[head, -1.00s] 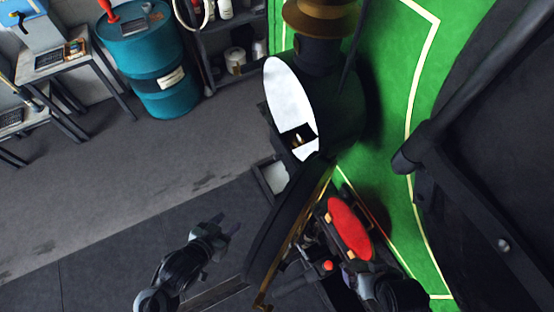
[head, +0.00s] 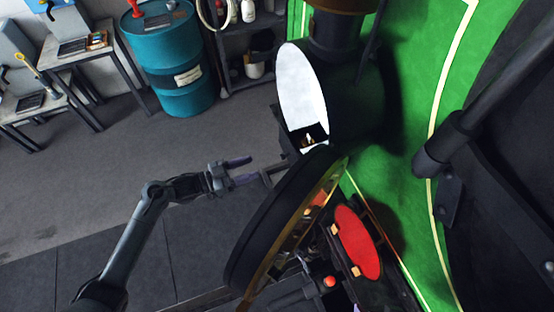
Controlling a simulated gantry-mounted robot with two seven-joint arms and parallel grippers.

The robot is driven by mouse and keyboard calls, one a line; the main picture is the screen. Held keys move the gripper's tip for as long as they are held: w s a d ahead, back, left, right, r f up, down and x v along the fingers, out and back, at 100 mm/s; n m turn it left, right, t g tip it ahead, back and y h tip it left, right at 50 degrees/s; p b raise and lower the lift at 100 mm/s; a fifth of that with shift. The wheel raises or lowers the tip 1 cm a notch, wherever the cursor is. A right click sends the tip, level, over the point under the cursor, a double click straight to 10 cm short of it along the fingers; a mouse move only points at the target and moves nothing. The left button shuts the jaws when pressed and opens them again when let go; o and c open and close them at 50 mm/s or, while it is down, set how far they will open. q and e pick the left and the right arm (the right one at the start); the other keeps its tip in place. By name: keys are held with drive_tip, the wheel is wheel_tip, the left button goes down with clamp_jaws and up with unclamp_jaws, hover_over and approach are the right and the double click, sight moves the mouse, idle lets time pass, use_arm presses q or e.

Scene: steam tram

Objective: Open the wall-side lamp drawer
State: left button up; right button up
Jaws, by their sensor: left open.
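A black lamp (head: 352,95) with a white oval face (head: 303,85) stands against the green wall. A small bright spot shows in a dark opening low in its face. A dark drawer-like part (head: 288,145) juts out below the face, partly hidden by a big round rim; how far out it stands I cannot tell. My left gripper (head: 252,168) is open and empty, just left of and below this part, its fingers pointing right. Touching cannot be judged. Only a small purplish bit at the bottom edge may be my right gripper (head: 356,307).
The large dark round rim with a brass edge (head: 275,225) stands close to the right of my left gripper. A teal barrel (head: 165,60) and shelves (head: 245,50) stand farther back. The floor on the left is clear.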

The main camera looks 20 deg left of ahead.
use_arm(q)
drive_tip(key=p+x, duration=0.1)
drive_tip(key=x, duration=0.8)
drive_tip(key=shift+p, duration=0.35)
drive_tip(key=shift+w+d, duration=0.15)
drive_tip(key=shift+c, duration=0.5)
clamp_jaws()
